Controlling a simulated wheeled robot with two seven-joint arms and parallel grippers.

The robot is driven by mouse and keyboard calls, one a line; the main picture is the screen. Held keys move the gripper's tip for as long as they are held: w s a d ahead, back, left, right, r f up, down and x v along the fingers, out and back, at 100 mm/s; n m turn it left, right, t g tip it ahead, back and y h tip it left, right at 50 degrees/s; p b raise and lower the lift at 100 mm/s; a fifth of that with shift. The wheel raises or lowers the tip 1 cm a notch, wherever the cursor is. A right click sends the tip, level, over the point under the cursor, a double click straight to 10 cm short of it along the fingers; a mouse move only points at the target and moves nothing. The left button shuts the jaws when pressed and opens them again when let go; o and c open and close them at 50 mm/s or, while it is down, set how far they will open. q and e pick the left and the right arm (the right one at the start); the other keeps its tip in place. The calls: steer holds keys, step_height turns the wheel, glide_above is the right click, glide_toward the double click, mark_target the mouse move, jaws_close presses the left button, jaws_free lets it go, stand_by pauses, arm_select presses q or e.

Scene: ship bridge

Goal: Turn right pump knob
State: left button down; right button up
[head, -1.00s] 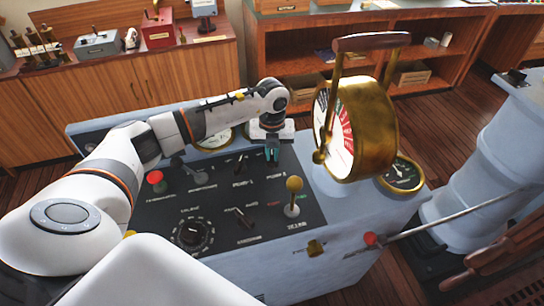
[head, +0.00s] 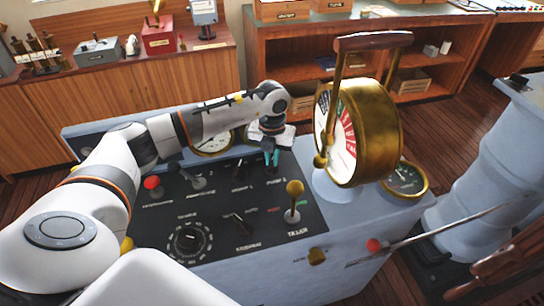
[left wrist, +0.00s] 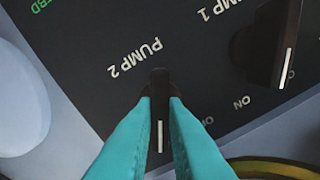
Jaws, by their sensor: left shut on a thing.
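The right pump knob (left wrist: 160,85) is a black lever-type knob with a white line, beside the label "PUMP 2" on the dark control panel (head: 215,222). In the left wrist view its line runs nearly straight up and down the picture. My left gripper (head: 271,160) has its teal fingers on both sides of this knob, shut on it. In the head view the fingers largely hide the knob. The "PUMP 1" knob (left wrist: 272,45) stands to its left in the head view, free of the gripper. My right gripper is not in view.
A brass telegraph dial (head: 368,130) with a tall handle rises right of the gripper. A lever with a yellow ball (head: 294,187) stands nearer on the panel. A round gauge (head: 212,143) lies behind my left forearm. A red-knobbed lever (head: 374,245) projects at the front right.

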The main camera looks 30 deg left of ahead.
mark_target(272, 160)
arm_select(q)
steer(key=c, duration=1.5)
jaws_free()
steer(key=shift+r, duration=0.1)
steer(key=shift+o, duration=0.2)
step_height(272, 160, up, 12)
steer(key=b, duration=0.3)
